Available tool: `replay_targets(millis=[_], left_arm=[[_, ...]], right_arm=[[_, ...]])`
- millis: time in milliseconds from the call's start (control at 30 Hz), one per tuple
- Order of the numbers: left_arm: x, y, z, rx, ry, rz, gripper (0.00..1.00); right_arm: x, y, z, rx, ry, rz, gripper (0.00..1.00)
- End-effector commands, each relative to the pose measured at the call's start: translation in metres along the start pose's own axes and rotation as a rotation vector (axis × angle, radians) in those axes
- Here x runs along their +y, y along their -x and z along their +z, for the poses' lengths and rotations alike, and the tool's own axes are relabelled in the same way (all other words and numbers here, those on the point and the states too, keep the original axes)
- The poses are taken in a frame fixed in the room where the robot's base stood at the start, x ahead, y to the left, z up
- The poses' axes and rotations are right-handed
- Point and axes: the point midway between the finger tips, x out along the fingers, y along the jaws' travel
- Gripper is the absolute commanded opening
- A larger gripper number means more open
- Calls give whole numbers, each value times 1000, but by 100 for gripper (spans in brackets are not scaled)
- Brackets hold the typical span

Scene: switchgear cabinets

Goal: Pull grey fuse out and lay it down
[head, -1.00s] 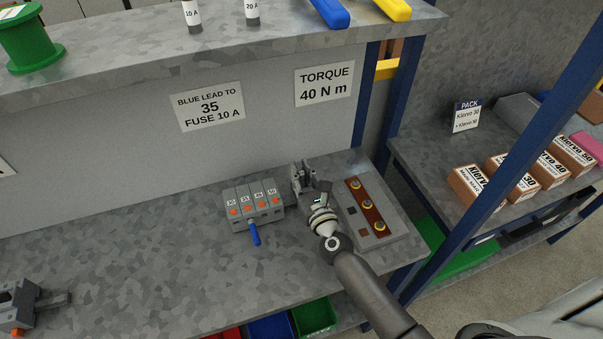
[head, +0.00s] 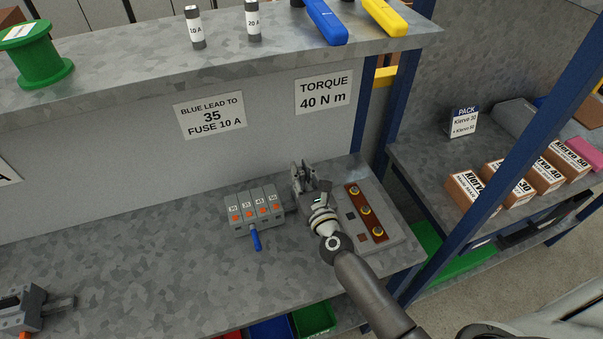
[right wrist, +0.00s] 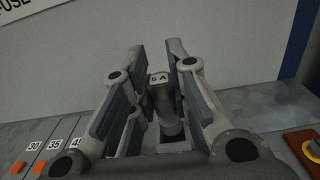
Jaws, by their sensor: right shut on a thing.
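The grey fuse (right wrist: 165,115), marked 5 A, stands upright between the fingers of my right gripper (right wrist: 155,90) in the right wrist view. My right gripper is shut on it. In the head view, my right gripper (head: 303,176) is over the left side of a grey base plate (head: 395,233) on the bench. The wrist and fingers hide most of the fuse there. The fuse's lower end is partly hidden, and I cannot tell whether it is still seated in its holder.
A terminal block (head: 256,208) with orange buttons and a blue lead (head: 256,240) stands left of the gripper. A copper bar (head: 364,212) with brass bolts lies right of it. Bare bench (head: 140,265) is free at the left. The upper shelf carries dark fuses (head: 195,28).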

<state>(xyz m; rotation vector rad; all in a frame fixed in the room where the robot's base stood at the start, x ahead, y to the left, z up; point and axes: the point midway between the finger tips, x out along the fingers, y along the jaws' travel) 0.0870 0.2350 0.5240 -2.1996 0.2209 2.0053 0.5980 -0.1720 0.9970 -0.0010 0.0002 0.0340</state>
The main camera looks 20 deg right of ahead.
Motion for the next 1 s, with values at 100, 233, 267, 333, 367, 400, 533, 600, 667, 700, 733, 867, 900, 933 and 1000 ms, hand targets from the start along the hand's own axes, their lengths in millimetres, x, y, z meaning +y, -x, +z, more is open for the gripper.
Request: replay_targets(millis=[100, 233, 267, 333, 367, 400, 533, 600, 667, 700, 733, 867, 900, 933, 1000], left_arm=[[0, 6, 0, -1, 0, 0, 35], [0, 11, 0, -1, 0, 0, 35], [0, 12, -1, -1, 0, 0, 35], [0, 15, -1, -1, 0, 0, 35], [0, 16, -1, -1, 0, 0, 35], [0, 17, -1, -1, 0, 0, 35], [0, 22, -1, -1, 0, 0, 35], [0, 25, -1, -1, 0, 0, 35], [0, 27, -2, -1, 0, 0, 35], [0, 28, -2, -1, 0, 0, 35], [0, 29, -2, -1, 0, 0, 35], [0, 34, -2, -1, 0, 0, 35], [0, 35, -2, -1, 0, 0, 35], [0, 36, -2, -1, 0, 0, 35], [0, 38, -2, -1, 0, 0, 35]], right_arm=[[0, 0, 7, 0, -1, -1, 0], [0, 0, 12, 0, -2, -1, 0], [0, 0, 14, 0, -2, -1, 0], [0, 0, 16, 0, -2, -1, 0], [0, 0, 18, 0, -2, -1, 0], [0, 0, 19, -1, -2, -1, 0], [0, 0, 24, 0, -2, 0, 0], [0, 0, 27, 0, -2, 0, 0], [0, 0, 30, 0, -2, 0, 0], [0, 0, 31, 0, -2, 0, 0], [0, 0, 32, 0, -2, 0, 0], [0, 0, 38, 0, -1, 1, 0], [0, 0, 39, 0, -1, 1, 0], [0, 0, 40, 0, -1, 1, 0], [0, 0, 42, 0, -1, 1, 0]])
